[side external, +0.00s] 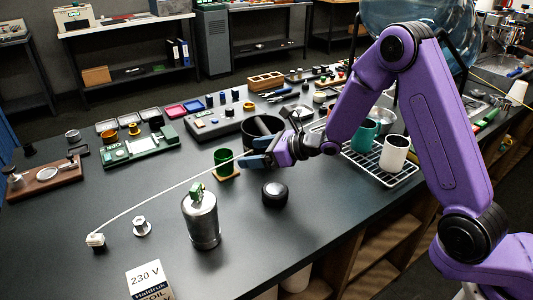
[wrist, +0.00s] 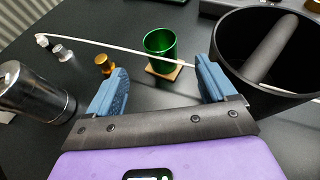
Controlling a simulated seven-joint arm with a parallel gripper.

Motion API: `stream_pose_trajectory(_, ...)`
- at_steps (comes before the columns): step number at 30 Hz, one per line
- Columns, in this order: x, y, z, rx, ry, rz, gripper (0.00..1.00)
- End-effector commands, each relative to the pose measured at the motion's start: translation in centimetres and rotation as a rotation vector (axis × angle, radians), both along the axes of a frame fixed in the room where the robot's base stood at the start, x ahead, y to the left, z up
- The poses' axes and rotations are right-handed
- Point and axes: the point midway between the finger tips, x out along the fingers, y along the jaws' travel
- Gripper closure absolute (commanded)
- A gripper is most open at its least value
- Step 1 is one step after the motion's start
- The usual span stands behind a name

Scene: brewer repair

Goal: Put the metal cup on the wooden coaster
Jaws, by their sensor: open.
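The green cup, shiny like metal, (side external: 224,158) stands upright on the small wooden coaster (side external: 229,176), near the middle of the bench. In the wrist view the green cup (wrist: 160,43) shows its open top, and the coaster (wrist: 166,72) shows under its base. My gripper (side external: 252,152) is just right of the cup in the side view. Its two blue fingers (wrist: 160,78) are spread wide with nothing between them, and the cup stands beyond them, apart from both. The far side of the coaster is hidden by the cup.
A black bin with a crossbar (wrist: 268,55) stands close to the right finger. A steel canister (side external: 202,222), a black round knob (side external: 276,194) and a white cord (side external: 160,197) lie around. A wire rack (side external: 376,168) holds mugs.

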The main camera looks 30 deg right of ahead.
Motion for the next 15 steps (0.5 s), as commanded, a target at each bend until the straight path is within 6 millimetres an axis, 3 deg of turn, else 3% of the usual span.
stream_pose_trajectory(10, -0.2, 0.2, 0.2, -0.004, -0.004, 0.017, 0.16)
stream_pose_trajectory(15, -1.4, 2.8, 1.3, -0.05, -0.039, 0.167, 0.16)
